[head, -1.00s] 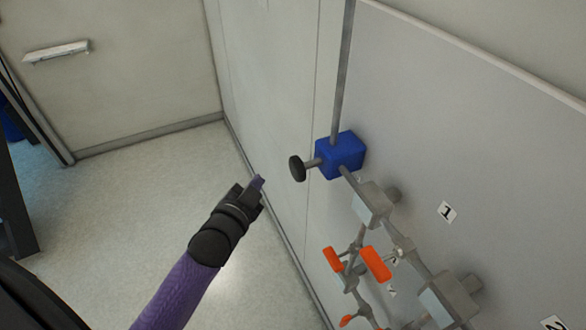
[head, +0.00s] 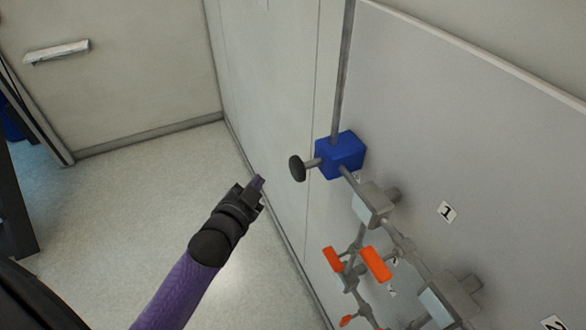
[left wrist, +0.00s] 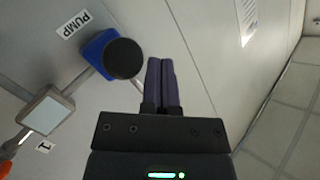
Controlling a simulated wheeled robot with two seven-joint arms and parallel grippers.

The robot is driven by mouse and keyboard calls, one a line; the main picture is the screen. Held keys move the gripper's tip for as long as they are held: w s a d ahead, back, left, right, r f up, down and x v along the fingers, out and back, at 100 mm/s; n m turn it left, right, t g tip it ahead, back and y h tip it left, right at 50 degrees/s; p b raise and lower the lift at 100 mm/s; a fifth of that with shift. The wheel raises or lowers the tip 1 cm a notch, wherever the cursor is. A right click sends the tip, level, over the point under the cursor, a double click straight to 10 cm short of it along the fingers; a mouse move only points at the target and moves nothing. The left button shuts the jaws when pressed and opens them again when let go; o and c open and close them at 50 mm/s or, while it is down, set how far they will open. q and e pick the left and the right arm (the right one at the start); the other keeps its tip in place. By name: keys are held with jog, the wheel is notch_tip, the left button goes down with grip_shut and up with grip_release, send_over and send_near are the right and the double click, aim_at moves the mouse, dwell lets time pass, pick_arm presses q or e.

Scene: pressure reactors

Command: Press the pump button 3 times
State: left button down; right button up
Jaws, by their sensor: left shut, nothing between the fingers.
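The pump is a blue box (head: 342,155) on the grey wall panel, with a round black button (head: 297,168) sticking out to its left on a short stem. In the left wrist view the black button (left wrist: 124,58) is in front of the blue box (left wrist: 97,52), beside a "PUMP" label (left wrist: 77,23). My left gripper (head: 258,183) is shut and empty, a short way left of the button and apart from it. In the left wrist view its closed purple fingers (left wrist: 162,82) lie just right of the button. My right gripper is not in view.
Below the pump run grey pipes and blocks (head: 372,204) with orange valve handles (head: 375,264). Number labels "1" (head: 447,211) and "2" (head: 553,323) mark the panel (head: 480,130). The floor (head: 140,200) to the left is clear.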

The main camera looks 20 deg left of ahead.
aim_at(297, 169)
pick_arm(q)
jog(key=s+n+b, duration=0.1)
jog(key=n+b, duration=0.1)
jog(key=n, duration=0.3)
jog(key=s+a+n+b, duration=0.1)
jog(key=n+b, duration=0.1)
jog(key=n, duration=0.4)
jog(key=s+a+n+b, duration=0.1)
jog(key=n+b, duration=0.1)
jog(key=n, duration=0.4)
jog(key=shift+a+f+t, duration=0.2)
jog(key=shift+a+t, duration=0.05)
jog(key=shift+t, duration=0.15)
jog(key=w+d+b, duration=0.1)
jog(key=w+d, duration=0.4)
jog(key=w, duration=0.1)
jog(key=shift+w+d, duration=0.35)
dwell(0.8)
